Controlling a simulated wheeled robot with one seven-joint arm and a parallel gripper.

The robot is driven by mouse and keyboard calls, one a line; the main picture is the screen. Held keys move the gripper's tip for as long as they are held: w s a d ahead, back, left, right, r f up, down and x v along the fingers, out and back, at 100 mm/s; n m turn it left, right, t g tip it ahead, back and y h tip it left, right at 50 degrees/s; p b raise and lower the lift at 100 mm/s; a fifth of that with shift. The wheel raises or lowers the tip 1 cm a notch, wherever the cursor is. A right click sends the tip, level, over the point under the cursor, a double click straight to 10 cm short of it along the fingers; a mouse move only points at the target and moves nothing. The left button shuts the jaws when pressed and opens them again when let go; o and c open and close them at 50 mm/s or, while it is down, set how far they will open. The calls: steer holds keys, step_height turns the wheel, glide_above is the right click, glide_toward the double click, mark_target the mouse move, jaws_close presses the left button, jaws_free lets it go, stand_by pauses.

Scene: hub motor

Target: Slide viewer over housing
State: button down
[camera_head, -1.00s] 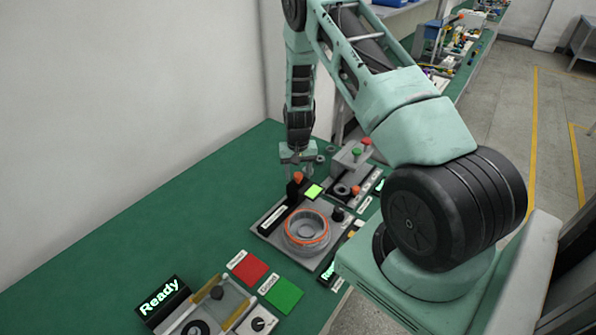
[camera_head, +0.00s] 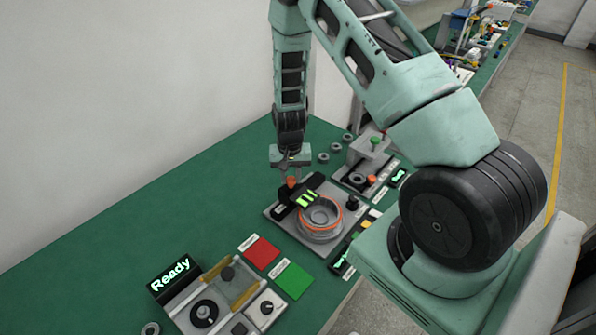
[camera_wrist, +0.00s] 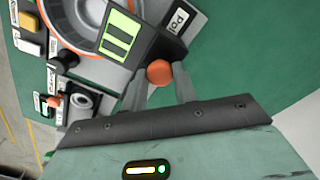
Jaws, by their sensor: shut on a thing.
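The viewer is a black block with a lit green screen (camera_head: 307,198) crossed by dark bars and an orange knob (camera_head: 291,182). It stands at the back left edge of the housing (camera_head: 320,234), a round grey part with an orange ring. In the wrist view the screen (camera_wrist: 119,38) overlaps the edge of the housing (camera_wrist: 75,15) and leaves most of its ring uncovered. My gripper (camera_wrist: 160,76) has its two fingers on either side of the orange knob (camera_wrist: 160,72) and is shut on it. In the head view my gripper (camera_head: 290,172) is above the viewer.
A grey station (camera_head: 366,157) with green and red knobs stands behind the housing, with loose rings (camera_head: 336,147) beside it. In front lie a red pad (camera_head: 260,252), a green pad (camera_head: 293,281) and a device with a "Ready" display (camera_head: 171,276). The green table is clear at left.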

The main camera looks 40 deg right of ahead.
steer(key=shift+a, duration=0.25)
steer(key=c, duration=1.1)
jaws_free()
steer(key=shift+a, duration=0.1)
steer(key=shift+r, duration=0.15)
steer(key=shift+r, duration=0.35)
step_height(320, 180, up, 16)
steer(key=b, duration=0.4)
steer(key=shift+r, duration=0.2)
